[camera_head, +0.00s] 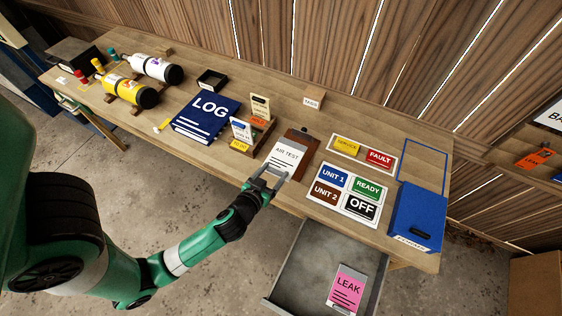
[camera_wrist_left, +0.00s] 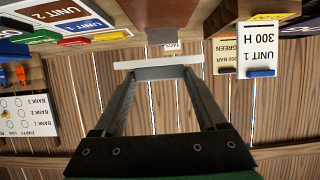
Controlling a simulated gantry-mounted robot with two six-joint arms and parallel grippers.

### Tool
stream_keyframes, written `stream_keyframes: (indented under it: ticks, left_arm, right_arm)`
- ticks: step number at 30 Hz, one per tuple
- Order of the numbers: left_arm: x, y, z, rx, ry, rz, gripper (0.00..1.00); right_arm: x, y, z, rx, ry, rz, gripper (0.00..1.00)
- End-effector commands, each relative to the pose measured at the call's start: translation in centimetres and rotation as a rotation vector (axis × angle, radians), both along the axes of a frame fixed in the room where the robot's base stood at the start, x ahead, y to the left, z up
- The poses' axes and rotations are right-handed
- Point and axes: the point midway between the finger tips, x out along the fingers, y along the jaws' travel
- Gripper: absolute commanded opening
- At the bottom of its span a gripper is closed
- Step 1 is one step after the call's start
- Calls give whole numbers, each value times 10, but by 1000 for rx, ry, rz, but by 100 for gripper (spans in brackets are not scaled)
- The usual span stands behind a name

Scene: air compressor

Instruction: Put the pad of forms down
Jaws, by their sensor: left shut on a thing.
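The white pad of forms, marked AIR TEST (camera_head: 285,154), is at the front middle of the bench, overlapping the brown clipboard (camera_head: 304,147) in the head view. My left gripper (camera_head: 270,174) is shut on the pad's near edge. In the left wrist view the pad (camera_wrist_left: 158,64) shows edge-on as a white strip between the fingertips (camera_wrist_left: 158,73), with the clipboard (camera_wrist_left: 158,13) beyond it. Whether the pad touches the clipboard is hard to tell. My right gripper is not in view.
Sign plates (camera_head: 345,192) lie to the right, near a blue box (camera_head: 416,215). An open drawer (camera_head: 312,262) holding a pink LEAK pad (camera_head: 346,289) juts out below.

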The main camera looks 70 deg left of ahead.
Motion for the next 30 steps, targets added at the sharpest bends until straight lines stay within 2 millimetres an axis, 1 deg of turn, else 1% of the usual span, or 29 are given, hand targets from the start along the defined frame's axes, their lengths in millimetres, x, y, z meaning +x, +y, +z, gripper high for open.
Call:
stream_keyframes:
  ticks: [1,3,6,10,26,30]
  left_arm:
    - [-8,-11,5,2,-1,-9,17]
    - [-19,-23,12,1,0,-9,17]
    - [-28,-33,18,0,-1,-6,17]
    - [-34,-38,22,1,-2,-1,17]
    - [-34,-38,23,-11,8,-1,17]
    - [-26,-44,28,-27,23,-49,17]
  right_arm:
    - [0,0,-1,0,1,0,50]
    - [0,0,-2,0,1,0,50]
    - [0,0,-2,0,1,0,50]
    - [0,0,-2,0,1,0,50]
    - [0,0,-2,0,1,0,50]
    - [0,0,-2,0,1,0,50]
